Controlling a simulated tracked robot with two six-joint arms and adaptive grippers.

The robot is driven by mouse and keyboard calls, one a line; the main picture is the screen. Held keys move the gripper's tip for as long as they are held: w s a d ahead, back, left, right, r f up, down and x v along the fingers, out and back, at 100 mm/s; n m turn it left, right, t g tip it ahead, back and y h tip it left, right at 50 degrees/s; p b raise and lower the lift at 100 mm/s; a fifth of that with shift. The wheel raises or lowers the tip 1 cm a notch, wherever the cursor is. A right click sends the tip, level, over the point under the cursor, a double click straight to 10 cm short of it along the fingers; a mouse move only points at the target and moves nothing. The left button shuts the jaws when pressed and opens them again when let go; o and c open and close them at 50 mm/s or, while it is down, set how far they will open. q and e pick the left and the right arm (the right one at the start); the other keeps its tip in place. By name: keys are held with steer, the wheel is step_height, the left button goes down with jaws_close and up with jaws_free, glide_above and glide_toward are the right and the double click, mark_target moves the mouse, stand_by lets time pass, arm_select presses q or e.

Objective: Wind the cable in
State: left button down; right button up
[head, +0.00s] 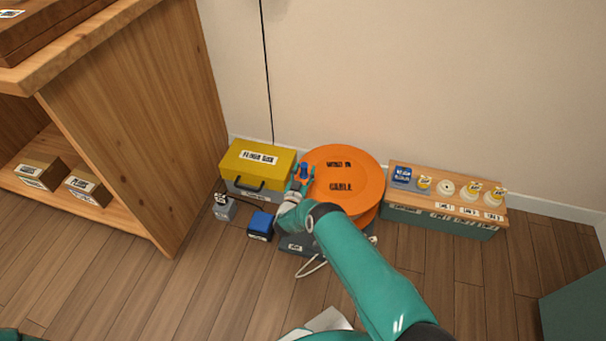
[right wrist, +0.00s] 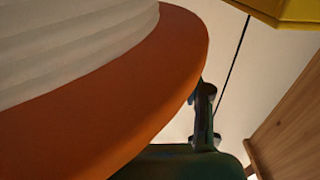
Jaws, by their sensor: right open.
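A big orange cable drum (head: 352,172) with dark lettering that includes "CABLE" stands by the wall on a dark grey base (head: 298,246). In the right wrist view its orange flange (right wrist: 150,90) and white wound cable (right wrist: 70,45) fill the left. A small blue knob (head: 304,170) shows at the drum's left side. My right gripper (head: 301,180) is open at this knob; I cannot tell whether it touches it. In the right wrist view a dark teal finger part (right wrist: 204,112) is beside the flange edge. A white cable (head: 311,268) trails on the floor by the base. My left gripper is not in view.
A yellow-lidded box (head: 259,162), a blue block (head: 260,223) and a small grey item (head: 224,207) are left of the drum. A teal, wood-topped bench (head: 440,222) with several small items is right. A wooden shelf (head: 140,120) stands left. Front floor is mostly clear.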

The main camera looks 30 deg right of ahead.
steer(key=shift+w+d, duration=0.15)
jaws_close()
